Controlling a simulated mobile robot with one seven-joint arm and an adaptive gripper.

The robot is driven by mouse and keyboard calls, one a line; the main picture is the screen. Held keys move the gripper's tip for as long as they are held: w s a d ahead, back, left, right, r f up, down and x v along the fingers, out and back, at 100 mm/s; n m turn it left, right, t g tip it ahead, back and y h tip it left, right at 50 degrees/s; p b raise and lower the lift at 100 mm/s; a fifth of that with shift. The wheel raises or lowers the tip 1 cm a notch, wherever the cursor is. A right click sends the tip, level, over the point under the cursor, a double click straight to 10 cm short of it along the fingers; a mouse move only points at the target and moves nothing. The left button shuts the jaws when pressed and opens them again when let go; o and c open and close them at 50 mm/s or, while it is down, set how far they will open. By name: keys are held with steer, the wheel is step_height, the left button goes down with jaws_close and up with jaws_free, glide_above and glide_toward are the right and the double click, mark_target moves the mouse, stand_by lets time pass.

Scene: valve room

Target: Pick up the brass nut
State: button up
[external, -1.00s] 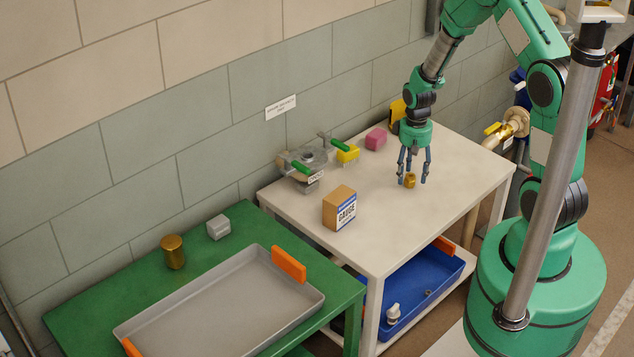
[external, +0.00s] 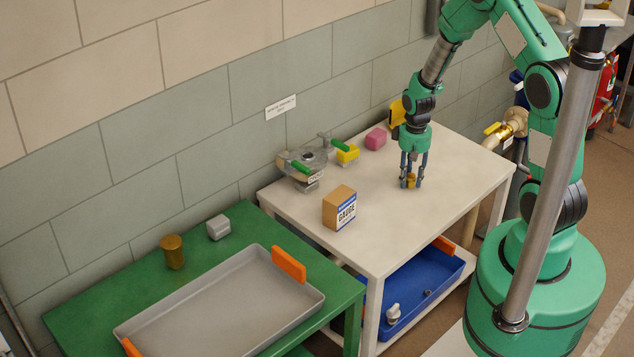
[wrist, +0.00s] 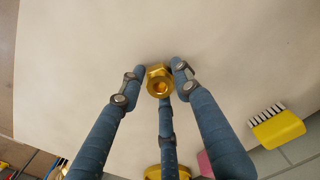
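The brass nut (external: 411,181) stands on the pale table (external: 450,200), below my gripper (external: 411,183). In the wrist view the hexagonal nut (wrist: 160,81) shows its hole facing the camera. The three blue fingers of my gripper (wrist: 159,75) are drawn in around it, one at each side and one at the lower edge. The fingertips appear to touch the nut. No clear gap shows between the nut and the table.
A gauge box (external: 340,208), a valve with green handles (external: 309,163), a yellow brush (external: 348,154) and a pink block (external: 376,138) share the table. A grey tray (external: 220,300) lies on the green table (external: 205,220). The table's front right is clear.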

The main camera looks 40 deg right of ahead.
mark_target(410, 175)
jaws_close()
steer(key=shift+r, duration=0.15)
steer(key=shift+r+p, duration=0.3)
steer(key=shift+r, duration=0.25)
step_height(410, 175, up, 2)
steer(key=shift+r+p, duration=0.1)
steer(key=shift+p, duration=0.3)
steer(key=s+a+p, duration=0.1)
steer(key=s, duration=0.4)
steer(key=s+a+r, duration=0.1)
steer(key=s+a, duration=0.1)
steer(key=s, duration=0.3)
steer(key=s+a+p, duration=0.1)
steer(key=s, duration=0.4)
steer(key=shift+s+a+r+p, duration=0.2)
steer(key=shift+a+p, duration=0.1)
